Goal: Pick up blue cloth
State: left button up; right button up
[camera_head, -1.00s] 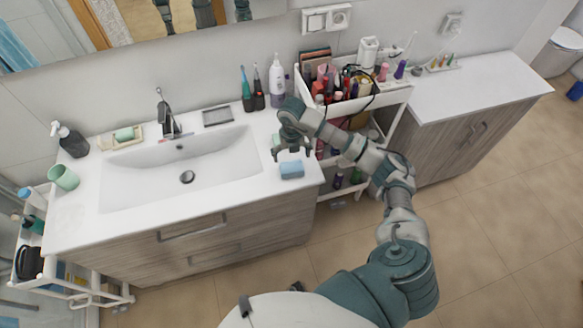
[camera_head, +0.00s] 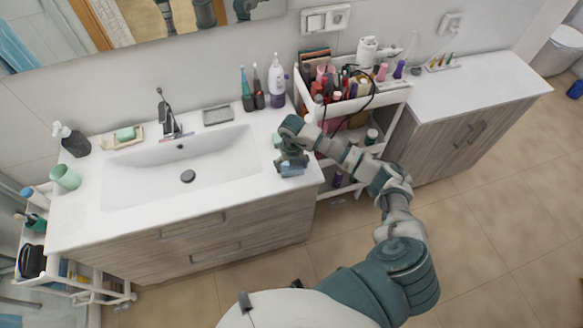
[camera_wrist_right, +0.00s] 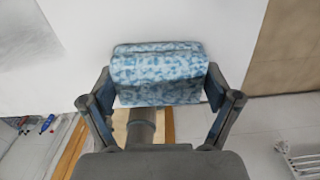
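The blue cloth (camera_head: 292,171) is a small folded block on the white countertop, near its front right corner. In the right wrist view the mottled blue-and-white cloth (camera_wrist_right: 158,75) fills the space between the fingers. My right gripper (camera_head: 291,163) is lowered over it and partly hides it in the head view. In the wrist view the right gripper (camera_wrist_right: 159,84) is spread wide, with one finger close beside each end of the cloth. Whether the fingertips touch it is hard to see. My left gripper is not in view.
The sink (camera_head: 180,175) lies left of the cloth. A white cart (camera_head: 398,95) full of cosmetics stands to the right, close to my right arm. The side cabinet top (camera_head: 470,95) is mostly clear.

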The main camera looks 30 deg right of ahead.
jog(key=shift+d+f, duration=0.1)
jog(key=shift+a+r, duration=0.25)
jog(key=shift+r, duration=0.1)
notch_tip(320, 180, up, 3)
jog(key=shift+r+b, duration=0.1)
jog(key=shift+b, duration=0.35)
pick_arm(q)
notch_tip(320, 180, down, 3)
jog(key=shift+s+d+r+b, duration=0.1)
jog(key=shift+b, duration=0.85)
pick_arm(e)
jog(key=s+a+r, duration=0.1)
jog(key=s+a, duration=0.9)
jog(key=a, duration=0.2)
jog(key=shift+s+r, duration=0.15)
jog(key=shift+s, duration=0.05)
